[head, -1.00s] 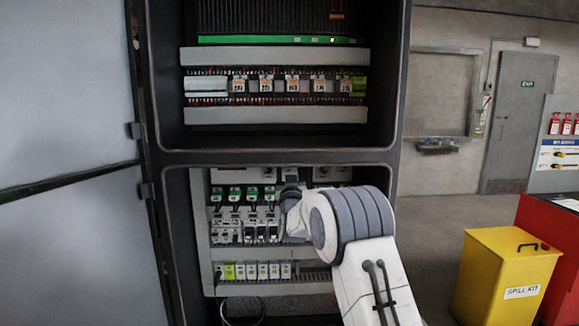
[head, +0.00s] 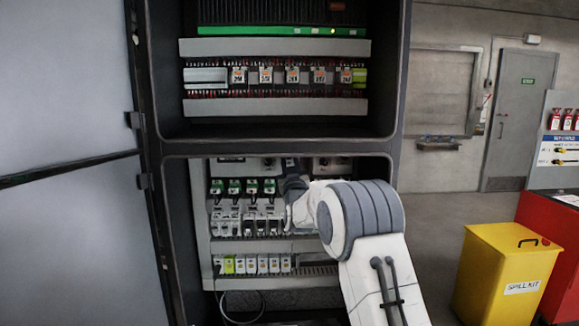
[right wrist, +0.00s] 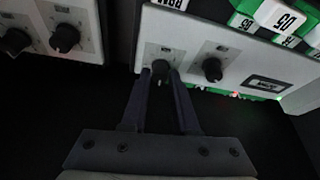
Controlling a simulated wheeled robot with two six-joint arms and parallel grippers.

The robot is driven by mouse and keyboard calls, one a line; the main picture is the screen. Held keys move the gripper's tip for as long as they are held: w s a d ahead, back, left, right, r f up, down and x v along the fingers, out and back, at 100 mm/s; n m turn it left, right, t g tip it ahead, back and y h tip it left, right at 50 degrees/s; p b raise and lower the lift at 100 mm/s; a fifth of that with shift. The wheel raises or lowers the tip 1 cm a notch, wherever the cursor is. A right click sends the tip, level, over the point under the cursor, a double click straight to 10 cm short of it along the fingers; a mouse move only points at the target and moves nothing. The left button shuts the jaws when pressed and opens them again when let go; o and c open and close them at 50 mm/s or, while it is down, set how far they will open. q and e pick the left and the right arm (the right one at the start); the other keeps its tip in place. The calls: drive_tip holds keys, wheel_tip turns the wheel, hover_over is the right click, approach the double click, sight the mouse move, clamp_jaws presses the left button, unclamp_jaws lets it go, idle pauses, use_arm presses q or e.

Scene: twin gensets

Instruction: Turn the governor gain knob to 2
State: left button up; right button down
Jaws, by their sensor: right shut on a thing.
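My right gripper (right wrist: 160,74) is shut on a knob (right wrist: 159,67) on a light grey module plate in the right wrist view. One finger is on each side of it. A second dark knob (right wrist: 212,69) sits to the right on the same plate, free of the fingers. The label lettering and scale marks are too small and dark to read. In the head view my right gripper (head: 290,168) reaches the top of the cabinet's lower bay, and its arm hides the gripped knob. My left gripper is not in view.
Another module with two dark knobs (right wrist: 65,38) is at the left of the right wrist view. Below my gripper are rows of breakers (head: 235,220) and terminals. The cabinet door (head: 65,80) stands at the left. A yellow spill kit bin (head: 505,275) is on the right.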

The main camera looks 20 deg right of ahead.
drive_tip(key=n+y+b, duration=0.1)
drive_tip(key=n, duration=0.1)
drive_tip(key=n+y+b, duration=0.1)
drive_tip(key=n+b, duration=0.1)
drive_tip(key=n, duration=0.1)
drive_tip(key=shift+d+f+y, duration=0.1)
drive_tip(key=shift+d+y, duration=0.05)
drive_tip(key=shift+y, duration=0.15)
drive_tip(key=n+y+b, duration=0.1)
drive_tip(key=n, duration=0.1)
drive_tip(key=shift+n, duration=0.4)
drive_tip(key=shift+d+n+g+y, duration=0.1)
drive_tip(key=shift+n+g+y, duration=0.35)
drive_tip(key=shift+n, duration=0.75)
drive_tip(key=n, duration=0.2)
drive_tip(key=n+g+y+p, duration=0.1)
drive_tip(key=n, duration=0.2)
drive_tip(key=r+n+g+y+p, duration=0.1)
drive_tip(key=n, duration=0.1)
drive_tip(key=shift+n+g, duration=0.25)
drive_tip(key=shift+n, duration=0.05)
drive_tip(key=shift+f, duration=0.1)
drive_tip(key=c, duration=0.7)
unclamp_jaws()
